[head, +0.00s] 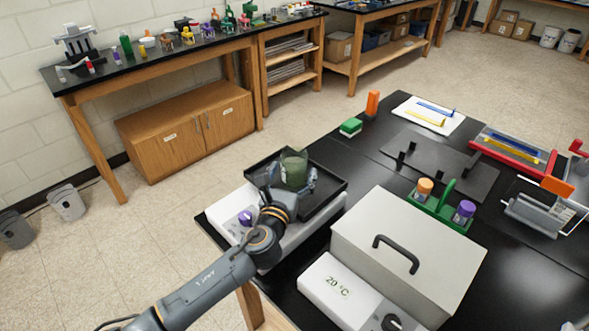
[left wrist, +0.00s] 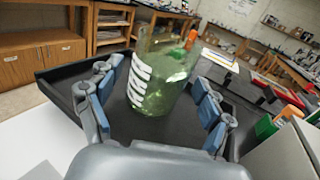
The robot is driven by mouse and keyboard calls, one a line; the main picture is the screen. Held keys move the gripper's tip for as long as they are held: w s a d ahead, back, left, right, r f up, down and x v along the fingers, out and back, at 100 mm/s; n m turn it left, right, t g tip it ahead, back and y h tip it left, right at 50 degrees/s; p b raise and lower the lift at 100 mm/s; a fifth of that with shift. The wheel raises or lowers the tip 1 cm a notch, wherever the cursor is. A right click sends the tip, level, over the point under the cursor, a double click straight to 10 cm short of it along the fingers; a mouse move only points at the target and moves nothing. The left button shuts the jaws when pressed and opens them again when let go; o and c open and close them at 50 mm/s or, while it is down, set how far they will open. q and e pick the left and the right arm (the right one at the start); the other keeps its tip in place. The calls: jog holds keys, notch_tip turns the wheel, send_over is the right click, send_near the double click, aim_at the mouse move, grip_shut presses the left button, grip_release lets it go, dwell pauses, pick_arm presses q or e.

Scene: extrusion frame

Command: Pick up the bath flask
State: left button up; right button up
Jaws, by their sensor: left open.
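The bath flask (head: 293,168) is a clear glass vessel with green liquid and white markings. It stands upright in a black tray (head: 333,184) on a white device with a purple knob (head: 246,217). My left gripper (head: 291,184) is open at the flask, with one finger on each side. In the left wrist view the flask (left wrist: 158,85) shows between the blue-padded fingers of the left gripper (left wrist: 156,96), with visible gaps. Its base is partly hidden by the gripper in the head view. My right gripper is not in view.
A grey lidded box with a dark handle (head: 398,254) and a white "20 °C" unit (head: 340,288) stand right of the tray. A green rack (head: 443,206) holds orange- and purple-capped items. A green-and-white block (head: 351,127) and an orange block (head: 372,103) stand beyond.

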pick_arm(q)
jog(key=c, duration=1.3)
jog(key=shift+c, duration=0.5)
jog(key=shift+r, duration=0.1)
